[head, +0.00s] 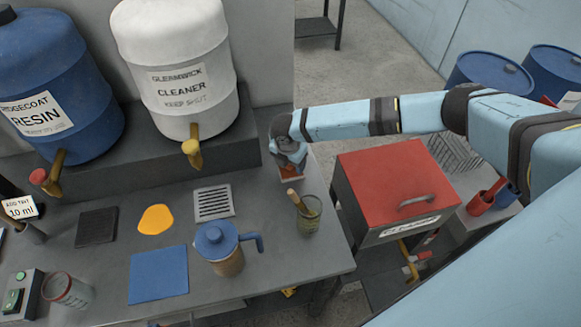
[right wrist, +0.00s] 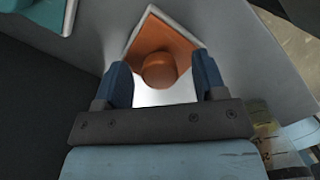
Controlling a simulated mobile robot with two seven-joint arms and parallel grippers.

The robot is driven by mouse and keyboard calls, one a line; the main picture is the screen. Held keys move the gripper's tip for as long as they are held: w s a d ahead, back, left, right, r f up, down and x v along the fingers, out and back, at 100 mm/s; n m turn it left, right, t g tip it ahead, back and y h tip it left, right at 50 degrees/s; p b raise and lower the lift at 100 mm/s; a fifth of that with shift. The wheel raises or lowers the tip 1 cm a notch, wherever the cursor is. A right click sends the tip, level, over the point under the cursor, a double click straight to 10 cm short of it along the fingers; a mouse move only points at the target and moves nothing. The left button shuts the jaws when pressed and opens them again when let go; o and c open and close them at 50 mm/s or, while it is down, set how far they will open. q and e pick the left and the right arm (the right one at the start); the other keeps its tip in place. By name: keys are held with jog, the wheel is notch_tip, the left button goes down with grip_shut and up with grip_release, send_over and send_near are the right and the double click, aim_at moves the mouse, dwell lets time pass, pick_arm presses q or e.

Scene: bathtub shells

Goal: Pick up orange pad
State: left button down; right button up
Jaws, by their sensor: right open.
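The orange pad (right wrist: 183,47) shows in the right wrist view as a tilted square with a pale edge and a round orange-brown knob. In the head view a small orange-brown part of it (head: 291,171) shows at the back right of the bench, below my right gripper (head: 289,160), which mostly hides it. In the right wrist view my right gripper (right wrist: 163,78) is open. Its two blue fingers stand on either side of the knob, with pale gaps between; I cannot tell the exact height. My left gripper is not in view.
A glass cup with a wooden-handled tool (head: 309,215) and a blue-lidded jug (head: 226,255) stand in front. A dark step (head: 150,170) bears the blue and white drums. A metal grate (head: 213,203) lies left. A red-lidded box (head: 393,185) stands right, beyond the bench edge.

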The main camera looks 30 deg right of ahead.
jog(key=c, duration=1)
jog(key=shift+r, duration=0.1)
